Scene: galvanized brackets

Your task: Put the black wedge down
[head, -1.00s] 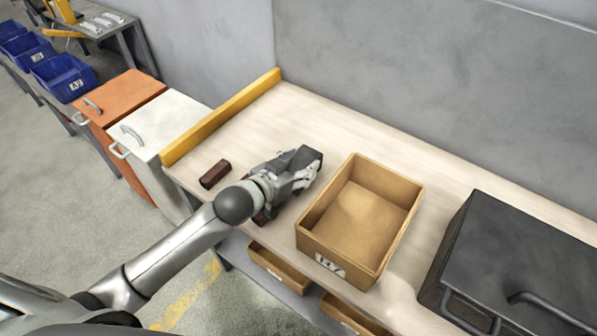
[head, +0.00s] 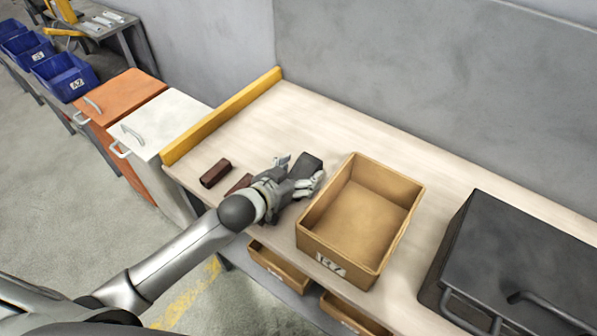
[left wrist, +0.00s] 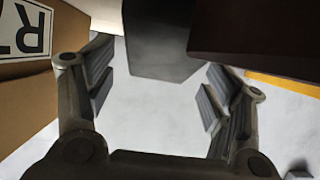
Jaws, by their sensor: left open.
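The black wedge (head: 308,164) rests on the pale workbench, left of the cardboard-coloured box. My left gripper (head: 300,171) is open, with its fingers spread at the wedge's near end. In the left wrist view the wedge (left wrist: 165,45) is a dark block ahead of the open fingers (left wrist: 158,88), and I see no finger pressed on it. The gripper and wrist hide some of the wedge's near side in the head view. My right gripper is not in view.
A dark red block (head: 215,174) lies to the left, and another dark red piece (head: 240,184) is partly hidden by my gripper. The open tan box (head: 338,266) stands close on the right. A black case (head: 520,260) is further right. Bare bench lies behind the wedge.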

